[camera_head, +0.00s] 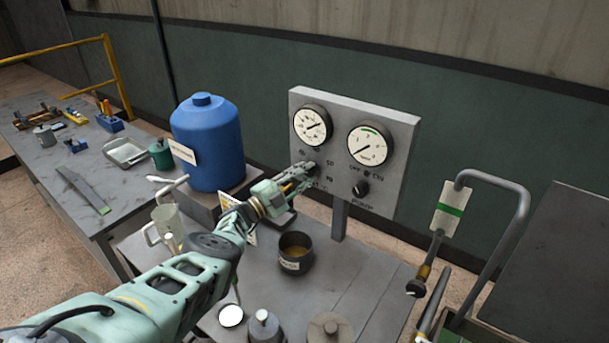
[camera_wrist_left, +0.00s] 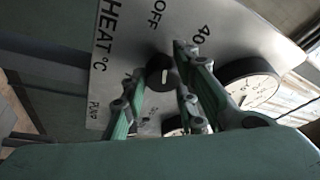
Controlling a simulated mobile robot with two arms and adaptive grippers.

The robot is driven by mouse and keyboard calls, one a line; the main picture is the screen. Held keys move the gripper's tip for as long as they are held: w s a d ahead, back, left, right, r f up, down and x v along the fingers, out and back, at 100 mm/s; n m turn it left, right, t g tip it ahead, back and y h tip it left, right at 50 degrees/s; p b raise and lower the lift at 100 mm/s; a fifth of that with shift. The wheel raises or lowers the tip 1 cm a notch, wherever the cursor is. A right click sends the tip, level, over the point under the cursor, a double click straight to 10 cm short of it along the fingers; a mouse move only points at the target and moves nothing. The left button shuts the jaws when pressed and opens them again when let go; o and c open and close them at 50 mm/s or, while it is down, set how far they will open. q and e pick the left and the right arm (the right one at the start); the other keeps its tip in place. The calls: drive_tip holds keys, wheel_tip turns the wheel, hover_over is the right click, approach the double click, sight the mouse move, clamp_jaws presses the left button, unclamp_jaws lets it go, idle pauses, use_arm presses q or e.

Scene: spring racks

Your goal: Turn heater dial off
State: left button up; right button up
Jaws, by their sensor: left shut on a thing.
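The grey control panel (camera_head: 335,135) stands upright on a post at the back of the bench. My left gripper (camera_head: 306,172) reaches its lower left part and covers most of the heater dial there. In the left wrist view the dark heater dial (camera_wrist_left: 162,72) sits between the fingers of my left gripper (camera_wrist_left: 172,85), which are shut on it. The dial's white mark runs roughly up and down the picture, in line with the OFF lettering above; I cannot tell its pointing end. HEAT °C and 40 are printed nearby. My right gripper is not in view.
The panel carries two gauges (camera_head: 312,125) (camera_head: 369,146) and a black pump knob (camera_head: 360,188). A blue drum (camera_head: 208,145) stands left of it. A dark pot (camera_head: 295,253) sits just below my left gripper. A bent grey pipe (camera_head: 515,225) rises at the right.

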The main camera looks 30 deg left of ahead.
use_arm(q)
drive_tip(key=shift+s+d+f+n, duration=0.15)
drive_tip(key=shift+f+n, duration=0.25)
drive_tip(key=shift+n, duration=0.3)
drive_tip(key=shift+d+n+t, duration=0.1)
drive_tip(key=shift+n+t, duration=0.2)
drive_tip(key=o, duration=1)
drive_tip(key=shift+c, duration=0.2)
drive_tip(key=shift+o, duration=0.3)
drive_tip(key=shift+r, duration=0.1)
drive_tip(key=shift+r, duration=0.1)
drive_tip(key=shift+w+m, duration=0.2)
drive_tip(key=shift+m, duration=0.2)
